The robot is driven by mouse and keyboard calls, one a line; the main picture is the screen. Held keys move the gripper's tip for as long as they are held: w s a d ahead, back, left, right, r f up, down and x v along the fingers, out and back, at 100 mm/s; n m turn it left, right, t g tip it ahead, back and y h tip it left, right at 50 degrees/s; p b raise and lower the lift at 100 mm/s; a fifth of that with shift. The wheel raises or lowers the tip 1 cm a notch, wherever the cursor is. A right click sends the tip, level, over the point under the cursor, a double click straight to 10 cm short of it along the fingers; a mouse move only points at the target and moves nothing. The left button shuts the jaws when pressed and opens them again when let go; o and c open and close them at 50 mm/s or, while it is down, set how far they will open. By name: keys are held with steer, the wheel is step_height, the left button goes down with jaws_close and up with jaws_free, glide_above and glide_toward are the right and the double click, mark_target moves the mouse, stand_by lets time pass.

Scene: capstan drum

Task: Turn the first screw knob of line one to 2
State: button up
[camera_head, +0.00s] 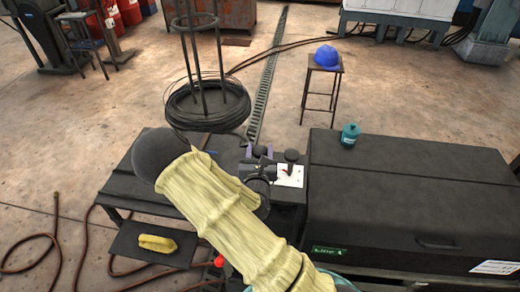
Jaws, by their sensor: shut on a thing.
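A black screw knob (260,149) stands on the dark machine block left of the long dark cabinet. A second black knob (291,155) stands just to the right, apart from my gripper. A white scale plate (290,178) with a small red mark lies below the second knob. Its figures are too small to read. My wrist and yellow-sleeved arm hide the lower part of the block.
The long dark cabinet (415,190) with a green label (329,250) fills the right. A teal bottle (350,134) stands on it. A wire coil on a stand (208,107) is behind the knobs. A stool (322,88) bears a blue helmet (327,55). A yellow object (157,243) lies at lower left.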

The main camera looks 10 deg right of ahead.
steer(key=shift+n+t+y+p, duration=0.35)
steer(key=shift+n+y, duration=0.55)
steer(key=shift+y, duration=0.4)
steer(key=o, duration=1)
steer(key=shift+c, duration=0.2)
